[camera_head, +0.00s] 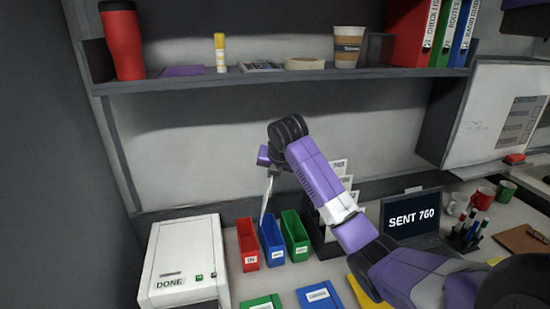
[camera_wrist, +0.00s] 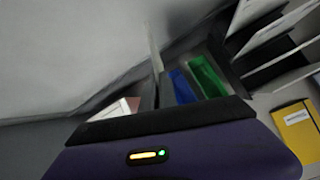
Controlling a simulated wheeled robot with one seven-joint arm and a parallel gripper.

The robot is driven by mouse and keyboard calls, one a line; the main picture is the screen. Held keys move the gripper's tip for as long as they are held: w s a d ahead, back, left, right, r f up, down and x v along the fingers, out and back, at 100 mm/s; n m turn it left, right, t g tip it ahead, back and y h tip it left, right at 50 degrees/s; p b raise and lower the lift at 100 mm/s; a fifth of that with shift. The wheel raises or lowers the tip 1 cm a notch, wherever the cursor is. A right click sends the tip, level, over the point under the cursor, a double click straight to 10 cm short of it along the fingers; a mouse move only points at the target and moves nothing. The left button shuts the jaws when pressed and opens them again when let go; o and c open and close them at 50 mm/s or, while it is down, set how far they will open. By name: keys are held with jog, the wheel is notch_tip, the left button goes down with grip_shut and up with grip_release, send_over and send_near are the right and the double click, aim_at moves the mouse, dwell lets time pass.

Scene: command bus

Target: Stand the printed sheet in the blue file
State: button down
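The printed sheet (camera_head: 267,197) hangs upright, seen nearly edge-on, from my gripper (camera_head: 270,168). My gripper looks shut on its top edge. In the wrist view the sheet (camera_wrist: 155,48) is a thin pale strip. The blue file (camera_head: 271,243) stands on the desk between the red file (camera_head: 248,245) and the green file (camera_head: 294,236). The sheet's lower end overlaps the blue file's back left rim; I cannot tell if it is inside or just above. The wrist view also shows the blue file (camera_wrist: 182,88) right of the sheet. The print is not readable.
A white printer (camera_head: 185,262) marked DONE is left of the files. A dark rack with sheets (camera_head: 340,168) and a laptop (camera_head: 415,215) reading SENT 760 are right. A loaded shelf (camera_head: 280,77) runs above. Flat folders (camera_head: 320,295) lie in front.

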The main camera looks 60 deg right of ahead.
jog(key=shift+a+f+n, duration=0.6)
jog(key=shift+f+n, duration=0.1)
jog(key=shift+n, duration=0.2)
jog(key=shift+s+a+f+n+y, duration=0.2)
jog(key=shift+a+n+y, duration=0.1)
jog(key=shift+n, duration=0.2)
jog(key=shift+s+a+f+n, duration=0.1)
jog(key=shift+a+n, duration=0.1)
jog(key=shift+n, duration=0.7)
notch_tip(320, 180, down, 8)
jog(key=b, duration=0.5)
jog(key=c, duration=1.6)
grip_release()
